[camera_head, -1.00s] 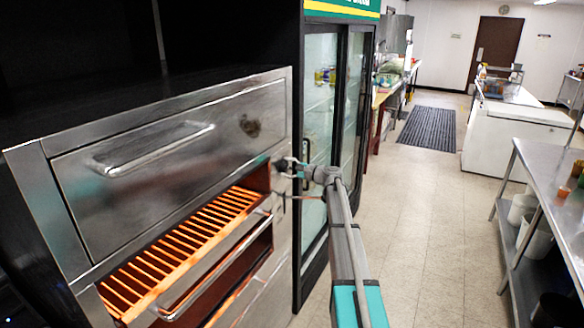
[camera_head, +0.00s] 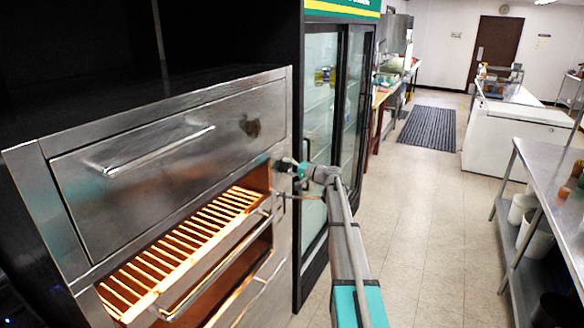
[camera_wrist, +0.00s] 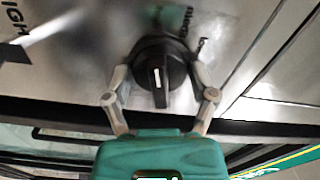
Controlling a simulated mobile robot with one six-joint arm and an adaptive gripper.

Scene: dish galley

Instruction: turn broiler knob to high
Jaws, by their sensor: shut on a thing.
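The broiler (camera_head: 168,150) is a stainless steel unit at the left of the head view, with its grate (camera_head: 165,262) glowing bright orange to yellow. The broiler knob (camera_wrist: 160,74) is black and round with a white pointer line, and sits on the steel front in the wrist view. My gripper (camera_wrist: 160,92) has its two grey fingers on either side of the knob and is shut on it.
The broiler's upper door handle (camera_head: 157,151) and lower handle (camera_head: 215,265) stick out to the left of my arm. A glass-door fridge (camera_head: 320,110) stands just behind my gripper. The tiled floor (camera_head: 425,230) to the right is clear, up to a steel table (camera_head: 545,175).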

